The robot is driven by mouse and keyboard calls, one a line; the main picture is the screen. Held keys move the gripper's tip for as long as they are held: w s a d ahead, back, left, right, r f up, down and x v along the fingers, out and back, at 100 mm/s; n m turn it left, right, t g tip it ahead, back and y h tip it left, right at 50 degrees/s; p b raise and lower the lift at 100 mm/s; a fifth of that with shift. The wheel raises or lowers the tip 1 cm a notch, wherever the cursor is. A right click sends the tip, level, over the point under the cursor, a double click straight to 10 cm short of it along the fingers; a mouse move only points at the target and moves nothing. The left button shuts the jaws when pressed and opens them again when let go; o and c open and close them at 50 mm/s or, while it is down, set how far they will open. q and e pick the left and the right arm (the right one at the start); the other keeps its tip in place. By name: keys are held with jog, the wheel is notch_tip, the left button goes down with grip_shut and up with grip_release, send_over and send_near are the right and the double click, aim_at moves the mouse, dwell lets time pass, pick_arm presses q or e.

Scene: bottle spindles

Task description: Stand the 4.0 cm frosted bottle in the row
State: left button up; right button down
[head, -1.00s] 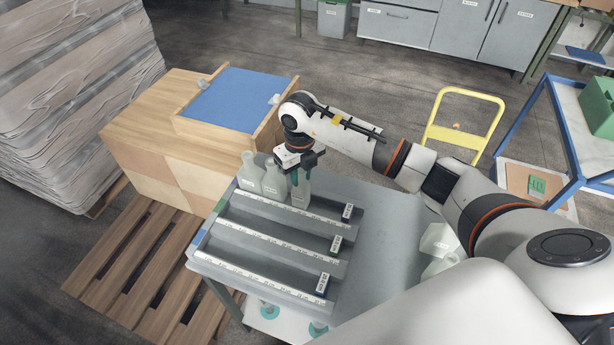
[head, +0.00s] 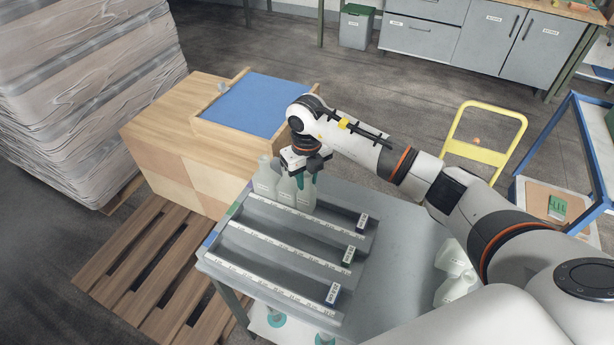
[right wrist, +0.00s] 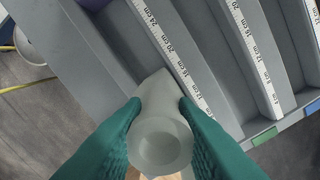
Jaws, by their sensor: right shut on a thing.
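My right gripper (head: 305,178) is shut on a frosted bottle (head: 307,196), upright at the back row of the grey rack (head: 270,262). In the right wrist view the teal fingers (right wrist: 158,128) close around the bottle (right wrist: 160,92) from both sides, its round mouth facing the camera. Two more frosted bottles, one at the far left (head: 265,179) and one beside the held one (head: 286,190), stand at the left end of that row. The held bottle is very close to its neighbour; I cannot tell whether they touch or whether its base rests on the rack. My left gripper is out of view.
White scale strips (head: 285,238) and dividers run along the rack, with small label blocks at the right ends. More pale bottles (head: 453,258) are on the table's right side, partly behind my arm. A wooden box with a blue top (head: 258,104) stands behind the left end.

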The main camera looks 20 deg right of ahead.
jog(key=shift+f, duration=0.1)
jog(key=c, duration=1.1)
grip_release()
jog(key=shift+r+p, duration=2.55)
jog(key=shift+r, duration=1.45)
jog(key=shift+s+f, duration=0.1)
